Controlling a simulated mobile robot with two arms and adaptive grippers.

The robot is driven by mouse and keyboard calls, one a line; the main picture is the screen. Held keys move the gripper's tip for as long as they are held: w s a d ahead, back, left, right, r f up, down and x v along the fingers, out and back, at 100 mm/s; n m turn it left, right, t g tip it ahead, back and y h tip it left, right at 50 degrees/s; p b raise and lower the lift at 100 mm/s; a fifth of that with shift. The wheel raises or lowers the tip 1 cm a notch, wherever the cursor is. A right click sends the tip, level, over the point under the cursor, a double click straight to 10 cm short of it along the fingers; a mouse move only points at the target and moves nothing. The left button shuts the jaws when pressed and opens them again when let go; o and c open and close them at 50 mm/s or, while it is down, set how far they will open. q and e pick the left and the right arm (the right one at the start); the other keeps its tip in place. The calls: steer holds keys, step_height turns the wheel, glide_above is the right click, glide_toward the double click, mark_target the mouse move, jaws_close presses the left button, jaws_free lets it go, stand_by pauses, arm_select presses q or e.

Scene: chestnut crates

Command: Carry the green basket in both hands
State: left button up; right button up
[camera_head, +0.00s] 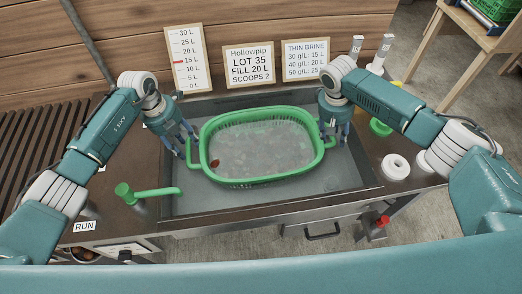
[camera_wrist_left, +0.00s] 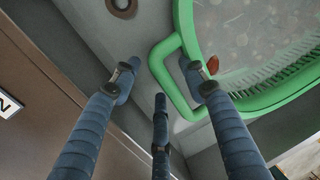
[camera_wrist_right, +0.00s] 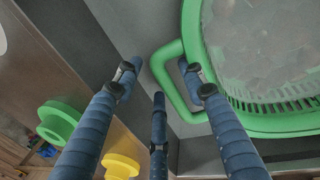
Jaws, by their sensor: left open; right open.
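The green basket (camera_head: 209,129) sits in a grey sink basin (camera_head: 184,203) in the head view, with a loop handle at each end. Its inside looks filled with cloudy liquid and pale lumps, with one small red-brown piece at the left. My left gripper (camera_head: 182,150) is open at the left handle; in the left wrist view its fingers straddle the handle bar (camera_wrist_left: 160,75). My right gripper (camera_head: 335,143) is open at the right handle; in the right wrist view its fingers straddle that handle bar (camera_wrist_right: 165,78). Whether any finger touches a handle is unclear.
A green tap (camera_head: 150,192) reaches over the basin's left edge. A white ring (camera_head: 395,166) and a green round thing (camera_head: 381,127) stand on the right counter. Signs (camera_head: 248,66) line the back wall. A red valve (camera_head: 382,221) is at the front right.

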arm_select(q)
steer(key=shift+d+f, duration=0.15)
steer(key=shift+f, duration=0.55)
arm_select(e)
steer(key=shift+d+f, duration=0.15)
steer(key=shift+f, duration=0.55)
arm_select(q)
steer(key=shift+c, duration=0.2)
arm_select(e)
steer(key=shift+c, duration=0.2)
arm_select(q)
jaws_close()
arm_select(e)
jaws_close()
arm_select(q)
steer(key=shift+w+r, duration=0.2)
steer(key=shift+r, duration=0.05)
arm_select(e)
steer(key=shift+w+r, duration=0.1)
steer(key=shift+r, duration=0.1)
